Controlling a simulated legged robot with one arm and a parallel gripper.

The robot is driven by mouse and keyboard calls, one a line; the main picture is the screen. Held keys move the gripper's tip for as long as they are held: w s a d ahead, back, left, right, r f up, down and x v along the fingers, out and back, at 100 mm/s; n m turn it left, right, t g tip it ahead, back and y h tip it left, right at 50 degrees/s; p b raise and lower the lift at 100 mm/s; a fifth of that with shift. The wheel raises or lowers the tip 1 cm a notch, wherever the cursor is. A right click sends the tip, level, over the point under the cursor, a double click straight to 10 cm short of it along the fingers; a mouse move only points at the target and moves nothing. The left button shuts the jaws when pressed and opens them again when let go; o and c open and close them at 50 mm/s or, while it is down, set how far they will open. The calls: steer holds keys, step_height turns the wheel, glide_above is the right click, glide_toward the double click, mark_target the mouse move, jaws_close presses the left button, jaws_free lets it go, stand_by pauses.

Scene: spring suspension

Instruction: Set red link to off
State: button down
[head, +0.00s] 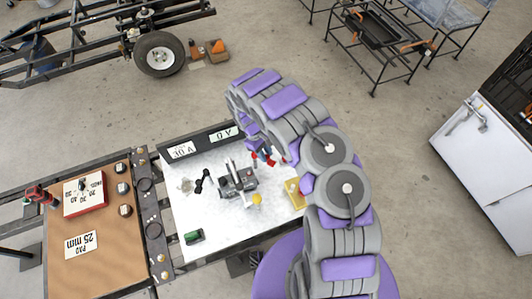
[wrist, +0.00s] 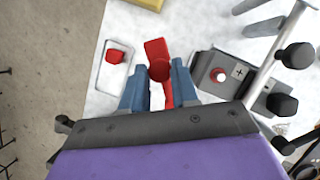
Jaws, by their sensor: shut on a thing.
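The red link (wrist: 157,48) shows in the wrist view on the white tabletop, with a flat upper end, a round knob and a narrow lower part. My gripper (wrist: 159,80) has its two blue fingers on either side of the red link and is shut on it. The fingers hide part of its lower end. In the head view, small red parts of the link (head: 268,160) show beside the end of my arm, and my gripper (head: 262,154) is small and partly hidden there. I cannot tell the link's setting.
A small red knob on a white plate (wrist: 112,62) lies left of the fingers. A grey device (wrist: 222,76) with a red button and black knobs stands close on the right. A yellow block (head: 295,193) and green piece (head: 193,237) are on the white table (head: 215,225).

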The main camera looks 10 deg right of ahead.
steer(key=shift+s+d+f, duration=0.1)
steer(key=shift+s+f, duration=0.05)
steer(key=shift+s, duration=0.1)
steer(key=c, duration=1.2)
jaws_free()
steer(key=o, duration=0.4)
steer(key=shift+w+d, duration=0.15)
steer(key=shift+c, duration=0.2)
steer(key=shift+w+a+r, duration=0.1)
steer(key=shift+a+r, duration=0.15)
steer(key=shift+r, duration=0.05)
steer(key=p+v, duration=0.1)
steer(key=v, duration=1.6)
steer(key=shift+d, duration=0.15)
